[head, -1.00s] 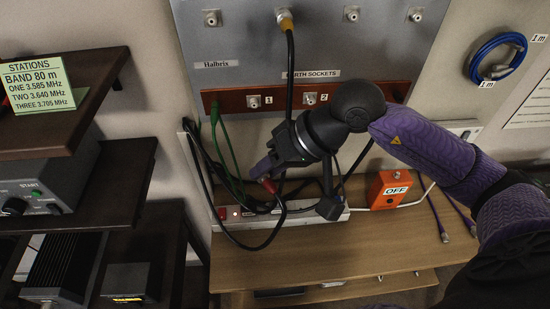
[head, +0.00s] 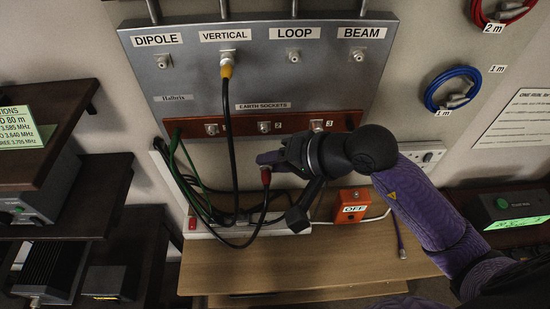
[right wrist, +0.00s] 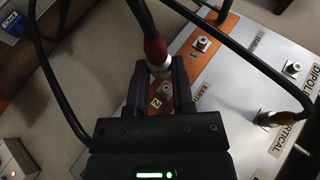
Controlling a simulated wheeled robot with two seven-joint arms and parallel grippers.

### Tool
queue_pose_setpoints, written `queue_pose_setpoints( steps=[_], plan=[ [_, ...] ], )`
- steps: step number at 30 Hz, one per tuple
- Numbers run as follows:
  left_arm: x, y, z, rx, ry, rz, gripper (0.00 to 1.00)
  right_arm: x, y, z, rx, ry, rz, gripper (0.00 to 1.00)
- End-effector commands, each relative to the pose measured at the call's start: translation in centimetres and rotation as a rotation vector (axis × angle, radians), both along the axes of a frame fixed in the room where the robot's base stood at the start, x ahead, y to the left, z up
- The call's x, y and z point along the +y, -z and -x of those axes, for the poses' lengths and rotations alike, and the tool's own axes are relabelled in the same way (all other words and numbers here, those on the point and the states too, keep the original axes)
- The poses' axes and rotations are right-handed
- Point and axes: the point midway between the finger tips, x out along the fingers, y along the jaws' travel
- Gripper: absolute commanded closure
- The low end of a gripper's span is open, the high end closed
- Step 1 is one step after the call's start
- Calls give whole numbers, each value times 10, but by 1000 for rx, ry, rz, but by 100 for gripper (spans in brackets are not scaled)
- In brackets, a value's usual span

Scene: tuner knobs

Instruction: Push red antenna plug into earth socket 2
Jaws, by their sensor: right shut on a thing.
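The red antenna plug (head: 265,177) is on the end of a black cable and is held in my right gripper (head: 262,160). In the right wrist view the red plug (right wrist: 155,50) sits between the fingertips (right wrist: 158,72), its metal end showing. Earth socket 2 (head: 265,127) is the middle metal socket on the red-brown strip (head: 240,125). The gripper is below it in the head view, plug and socket apart. In the right wrist view socket 2 (right wrist: 167,89) shows between the fingers, beyond them. My left gripper is out of view.
Socket 1 (head: 212,129) and socket 3 (head: 318,125) flank socket 2. A black cable hangs from the VERTICAL connector (head: 226,68) across the strip. Green cables (head: 176,150) hang at left. An orange OFF box (head: 352,205) stands below at right.

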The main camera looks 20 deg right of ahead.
Motion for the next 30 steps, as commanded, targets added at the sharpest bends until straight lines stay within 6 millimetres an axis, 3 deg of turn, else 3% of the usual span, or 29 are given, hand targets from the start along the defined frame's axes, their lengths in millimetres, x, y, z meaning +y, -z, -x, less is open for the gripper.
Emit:
queue_pose_setpoints(
  steps=[6, 21, 30],
  plan=[
    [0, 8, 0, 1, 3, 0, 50, -1, 3, 0, 3, -1, 16, 100],
    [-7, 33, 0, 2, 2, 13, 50, -15, 2, -52, 4, 0, 11, 100],
    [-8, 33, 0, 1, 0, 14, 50, -16, 0, -56, 4, -2, 11, 100]
  ],
)
